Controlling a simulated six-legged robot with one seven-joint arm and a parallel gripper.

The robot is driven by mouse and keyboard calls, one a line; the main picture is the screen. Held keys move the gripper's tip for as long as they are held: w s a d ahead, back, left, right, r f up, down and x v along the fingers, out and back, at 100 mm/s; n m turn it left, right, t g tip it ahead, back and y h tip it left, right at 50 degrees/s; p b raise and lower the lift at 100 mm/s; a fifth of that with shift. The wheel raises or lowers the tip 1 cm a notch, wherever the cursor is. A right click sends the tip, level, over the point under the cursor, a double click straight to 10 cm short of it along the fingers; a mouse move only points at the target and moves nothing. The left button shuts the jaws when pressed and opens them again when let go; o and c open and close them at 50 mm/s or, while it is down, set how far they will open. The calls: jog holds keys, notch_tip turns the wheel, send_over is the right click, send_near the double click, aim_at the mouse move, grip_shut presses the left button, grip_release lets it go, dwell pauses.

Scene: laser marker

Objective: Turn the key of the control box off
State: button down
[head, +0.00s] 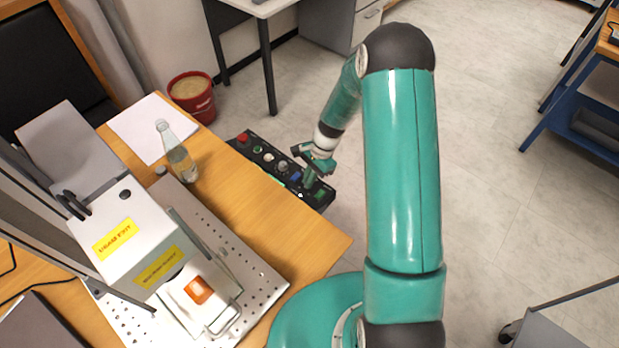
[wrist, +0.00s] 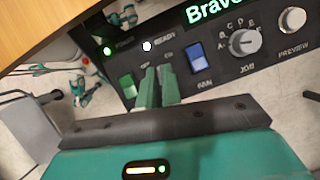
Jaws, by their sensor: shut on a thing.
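The control box (head: 254,166) is a long black panel at the edge of the wooden table in the head view. In the wrist view its panel (wrist: 222,74) shows close up, with a green switch (wrist: 128,87), a blue switch (wrist: 195,57) and a JOB knob (wrist: 245,42). My gripper (head: 307,180) is at the right part of the box. In the wrist view my gripper's fingers (wrist: 157,82) stand close together between the green and blue switches, shut on the key. The key itself is hidden by the fingers, so its turn position cannot be seen.
A red button (head: 243,139) is at the far end of the box. A glass bottle (head: 178,155) stands on the table near white paper (head: 146,128). The laser marker (head: 130,235) stands at the left. The floor right of the box is clear.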

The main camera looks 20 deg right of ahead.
jog(key=n+g, duration=0.1)
jog(key=n, duration=0.2)
jog(key=n+h, duration=0.1)
jog(key=n, duration=0.1)
jog(key=shift+w+a+n+g, duration=0.1)
jog(key=shift+w+n+g, duration=0.1)
jog(key=shift+n+g, duration=0.2)
jog(key=n+h, duration=0.1)
jog(key=n, duration=0.1)
jog(key=n+h, duration=0.1)
jog(key=n, duration=0.2)
jog(key=shift+a+g, duration=0.1)
jog(key=shift+g, duration=0.3)
jog(key=shift+n, duration=0.4)
jog(key=c, duration=1.6)
grip_release()
jog(key=v, duration=1.4)
jog(key=shift+a, duration=0.25)
